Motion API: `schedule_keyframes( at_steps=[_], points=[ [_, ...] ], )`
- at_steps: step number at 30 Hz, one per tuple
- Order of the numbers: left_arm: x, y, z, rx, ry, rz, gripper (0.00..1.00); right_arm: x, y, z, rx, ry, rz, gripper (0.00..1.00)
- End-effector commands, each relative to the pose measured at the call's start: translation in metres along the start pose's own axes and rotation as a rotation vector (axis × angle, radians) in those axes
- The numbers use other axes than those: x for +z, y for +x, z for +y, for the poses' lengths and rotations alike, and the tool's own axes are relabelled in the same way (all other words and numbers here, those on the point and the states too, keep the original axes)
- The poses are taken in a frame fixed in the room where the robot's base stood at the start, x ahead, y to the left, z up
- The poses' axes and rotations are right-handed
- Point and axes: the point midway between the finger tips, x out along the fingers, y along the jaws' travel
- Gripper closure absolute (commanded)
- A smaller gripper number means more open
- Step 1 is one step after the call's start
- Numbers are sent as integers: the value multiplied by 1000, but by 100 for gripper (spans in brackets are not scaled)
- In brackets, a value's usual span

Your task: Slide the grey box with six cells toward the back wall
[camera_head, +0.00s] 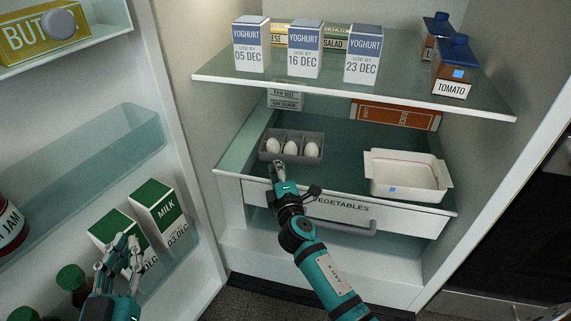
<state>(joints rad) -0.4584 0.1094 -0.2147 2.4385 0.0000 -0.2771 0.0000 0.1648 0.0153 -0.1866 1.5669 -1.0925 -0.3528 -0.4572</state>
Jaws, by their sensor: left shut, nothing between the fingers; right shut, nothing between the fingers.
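The grey box (300,160) stands in the glass-topped or open drawer area of the fridge, at its left side. White eggs show in its front cells; the cells behind are hard to make out. My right gripper (277,168) is shut and empty, with its fingertips close to the lower front left of the box. I cannot tell whether they touch it. My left gripper (120,245) is shut and empty at the lower left, in front of the milk cartons in the door.
A white tray (408,189) stands right of the box. Flat packages (286,99) and an orange-brown box (395,114) lie at the back. A glass shelf (300,85) with yoghurt cartons hangs above. The drawer front (400,220) is below my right gripper. Milk cartons (160,212) stand in the door.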

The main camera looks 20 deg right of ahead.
Motion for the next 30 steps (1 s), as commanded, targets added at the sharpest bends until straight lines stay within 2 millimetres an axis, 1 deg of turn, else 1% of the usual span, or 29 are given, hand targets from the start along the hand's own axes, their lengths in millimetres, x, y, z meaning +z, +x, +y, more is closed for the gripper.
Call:
schedule_keyframes(
  at_steps=[1,6,10,21,26,30],
  points=[
    [0,0,0,0,0,4,100,10,6,-1,-1,-5,-4,100],
    [-5,0,1,1,-1,30,100,22,18,-1,-1,-3,-3,100],
    [-7,0,1,2,-1,40,100,25,21,-1,-2,-2,-3,100],
    [-7,0,1,2,-1,42,100,28,23,-1,-2,-1,-4,100],
    [-10,0,1,2,-1,62,100,43,38,-1,-1,-4,-5,100],
    [-16,0,2,4,-2,100,100,55,50,-1,-1,-2,-4,100]
  ],
)
